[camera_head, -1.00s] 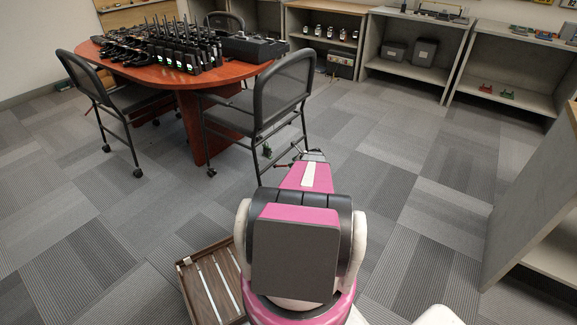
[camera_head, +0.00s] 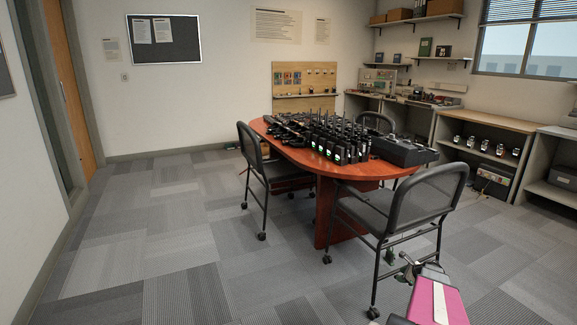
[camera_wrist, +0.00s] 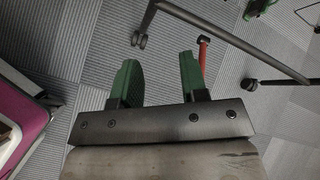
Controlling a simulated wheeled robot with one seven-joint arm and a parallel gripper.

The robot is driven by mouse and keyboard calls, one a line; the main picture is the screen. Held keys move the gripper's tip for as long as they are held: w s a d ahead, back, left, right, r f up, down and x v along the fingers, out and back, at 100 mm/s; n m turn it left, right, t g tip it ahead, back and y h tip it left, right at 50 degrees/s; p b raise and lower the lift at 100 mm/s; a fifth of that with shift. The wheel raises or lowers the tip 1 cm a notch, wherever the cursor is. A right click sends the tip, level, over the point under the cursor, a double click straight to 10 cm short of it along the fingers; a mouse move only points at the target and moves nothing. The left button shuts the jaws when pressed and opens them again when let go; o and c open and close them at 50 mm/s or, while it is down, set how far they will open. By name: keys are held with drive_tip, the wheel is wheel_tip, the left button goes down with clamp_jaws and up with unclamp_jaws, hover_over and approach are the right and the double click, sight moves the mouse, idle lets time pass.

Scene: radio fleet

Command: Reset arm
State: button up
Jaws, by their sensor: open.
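My gripper (camera_wrist: 160,78) shows in the wrist view with its two green fingers apart and nothing between them. It hangs above the grey carpet, close to the legs of a chair. In the head view my pink and white arm (camera_head: 437,300) shows at the lower right, and the gripper end (camera_head: 408,268) is small there beside the near chair (camera_head: 420,205). It cannot be made out whether the gripper touches the chair.
A red-brown table (camera_head: 325,165) with many black radios (camera_head: 335,140) stands mid-room, with another chair (camera_head: 255,160) at its left. Shelves (camera_head: 480,125) line the right wall. Open carpet (camera_head: 150,235) lies to the left.

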drive_tip(key=s+a+r+n+g, duration=0.1)
drive_tip(key=a+r+n, duration=0.25)
drive_tip(key=a, duration=0.35)
drive_tip(key=s+a+r+n+g, duration=0.2)
drive_tip(key=a+n, duration=0.2)
drive_tip(key=a, duration=0.3)
drive_tip(key=s+a+r+n+g+h, duration=0.1)
drive_tip(key=s+a+r+n, duration=0.3)
drive_tip(key=a, duration=0.3)
drive_tip(key=s+a+r+n+g+h, duration=0.2)
drive_tip(key=s+a+r+n, duration=0.3)
drive_tip(key=s+a+n, duration=0.1)
drive_tip(key=s+a+r+n+g+h, duration=0.1)
drive_tip(key=s+a+r+n, duration=0.4)
drive_tip(key=a, duration=0.5)
drive_tip(key=shift+s+n+g, duration=0.25)
drive_tip(key=shift+n+g, duration=0.05)
drive_tip(key=shift+n, duration=0.75)
drive_tip(key=shift+f, duration=0.1)
